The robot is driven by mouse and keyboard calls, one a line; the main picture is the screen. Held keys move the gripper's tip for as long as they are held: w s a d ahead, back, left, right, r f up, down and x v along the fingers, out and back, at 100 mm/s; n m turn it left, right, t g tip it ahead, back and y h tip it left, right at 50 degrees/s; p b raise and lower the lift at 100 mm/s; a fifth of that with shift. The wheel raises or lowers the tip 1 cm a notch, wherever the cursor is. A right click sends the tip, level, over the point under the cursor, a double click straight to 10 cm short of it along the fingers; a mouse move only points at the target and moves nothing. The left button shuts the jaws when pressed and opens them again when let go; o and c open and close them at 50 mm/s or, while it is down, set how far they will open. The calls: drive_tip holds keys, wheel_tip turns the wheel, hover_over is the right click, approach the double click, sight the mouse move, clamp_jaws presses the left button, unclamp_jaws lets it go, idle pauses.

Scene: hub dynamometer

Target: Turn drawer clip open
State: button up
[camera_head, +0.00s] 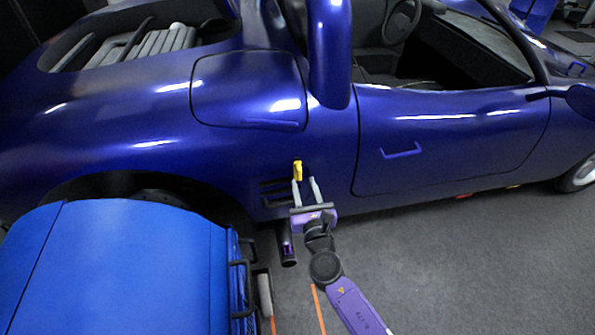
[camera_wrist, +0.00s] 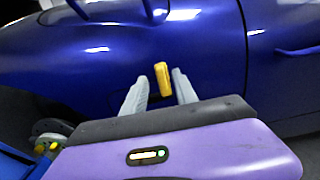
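A small yellow clip (camera_head: 297,171) stands against the side of the blue car, at the upper edge of a dark slotted vent. I take it to be the drawer clip. My gripper (camera_head: 305,183) is open, and its two grey fingers point at the car. In the head view the clip shows just beyond the left fingertip. In the wrist view the clip (camera_wrist: 163,79) shows upright between the fingertips of my gripper (camera_wrist: 157,84), nearer the right finger. I cannot tell whether a finger touches it. The clip's far side is hidden.
The blue car body (camera_head: 450,140) fills the space ahead, with a door handle (camera_head: 401,151) to the right. A blue cabinet (camera_head: 120,270) with dark handles stands close on the left. Grey floor (camera_head: 480,265) with orange lines is open to the right.

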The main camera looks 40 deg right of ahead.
sight(300, 171)
drive_tip(key=shift+x, duration=3.55)
clamp_jaws()
